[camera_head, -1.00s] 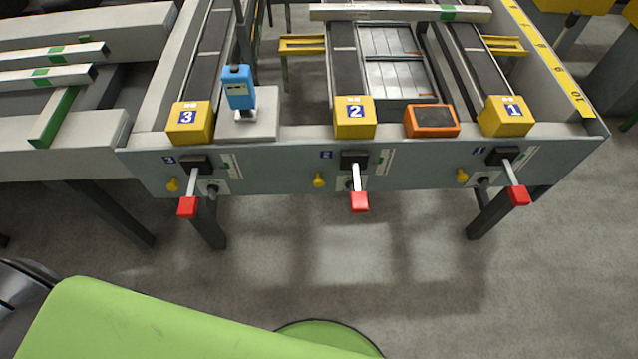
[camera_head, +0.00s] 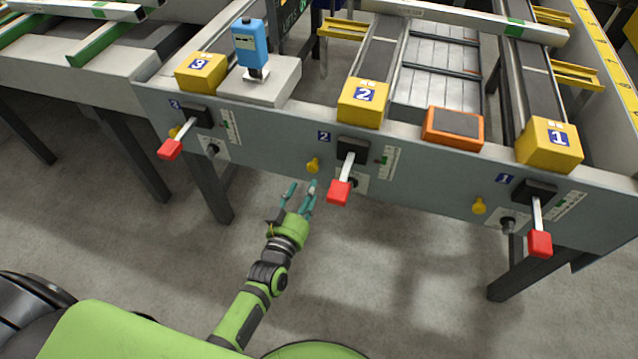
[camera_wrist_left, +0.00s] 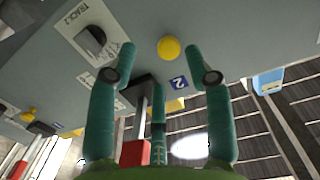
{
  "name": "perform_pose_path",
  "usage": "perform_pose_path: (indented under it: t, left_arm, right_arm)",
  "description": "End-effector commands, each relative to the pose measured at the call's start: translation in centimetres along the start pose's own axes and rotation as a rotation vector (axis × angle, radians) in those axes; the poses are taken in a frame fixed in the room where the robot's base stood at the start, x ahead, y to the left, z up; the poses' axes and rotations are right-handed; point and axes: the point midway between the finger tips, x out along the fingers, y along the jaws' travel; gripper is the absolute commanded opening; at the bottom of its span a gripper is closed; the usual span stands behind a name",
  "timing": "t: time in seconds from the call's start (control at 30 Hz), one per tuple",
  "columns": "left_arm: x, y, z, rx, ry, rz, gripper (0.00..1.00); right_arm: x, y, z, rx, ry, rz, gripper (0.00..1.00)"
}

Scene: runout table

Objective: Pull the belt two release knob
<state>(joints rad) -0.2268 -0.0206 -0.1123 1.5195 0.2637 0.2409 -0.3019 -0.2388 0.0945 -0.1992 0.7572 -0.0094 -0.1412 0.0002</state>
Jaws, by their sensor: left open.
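The belt two release knob is a small yellow knob (camera_head: 313,165) on the front panel, left of the lever with a red grip (camera_head: 340,190) under label 2. In the left wrist view the yellow knob (camera_wrist_left: 169,47) shows between and beyond the fingertips, near the "2" label (camera_wrist_left: 179,83). My left gripper (camera_head: 301,187) is open and empty, just below and in front of the knob, with a gap to the panel. Its teal fingers (camera_wrist_left: 192,52) are spread apart. My right gripper is not in view.
Levers with red grips for belt 3 (camera_head: 170,149) and belt 1 (camera_head: 540,243) stick out from the panel. Other yellow knobs (camera_head: 479,205) sit beside them. An orange device (camera_head: 453,128) and a blue device (camera_head: 250,43) are on top. The floor in front is clear.

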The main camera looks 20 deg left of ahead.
Motion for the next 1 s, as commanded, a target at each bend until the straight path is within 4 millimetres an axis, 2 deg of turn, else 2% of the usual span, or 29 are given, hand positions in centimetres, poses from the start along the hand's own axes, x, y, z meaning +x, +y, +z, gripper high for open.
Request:
perform_pose_path:
  t: [0.13,0.53,0.7,0.93,0.97,1.0]
  left_arm:
    - [1.1,-0.3,-1.7,-0.003,0.051,-0.013,0.52]
    - [6.6,-0.3,-1.8,-0.004,0.046,-0.011,0.52]
    - [7.4,-0.3,-1.8,-0.004,0.044,-0.011,0.52]
    - [7.5,-0.3,-1.9,-0.004,0.044,-0.011,0.52]
    - [7.5,-0.3,-1.9,-0.003,0.044,-0.011,0.4]
    - [7.4,-0.3,-1.9,-0.003,0.044,-0.011,0.24]
  right_arm:
    - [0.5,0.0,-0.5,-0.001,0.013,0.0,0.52]
    - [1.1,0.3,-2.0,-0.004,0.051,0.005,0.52]
    - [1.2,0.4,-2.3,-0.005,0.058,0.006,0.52]
    - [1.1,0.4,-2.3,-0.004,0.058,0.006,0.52]
    - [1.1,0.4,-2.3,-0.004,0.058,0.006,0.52]
    - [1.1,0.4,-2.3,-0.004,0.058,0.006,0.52]
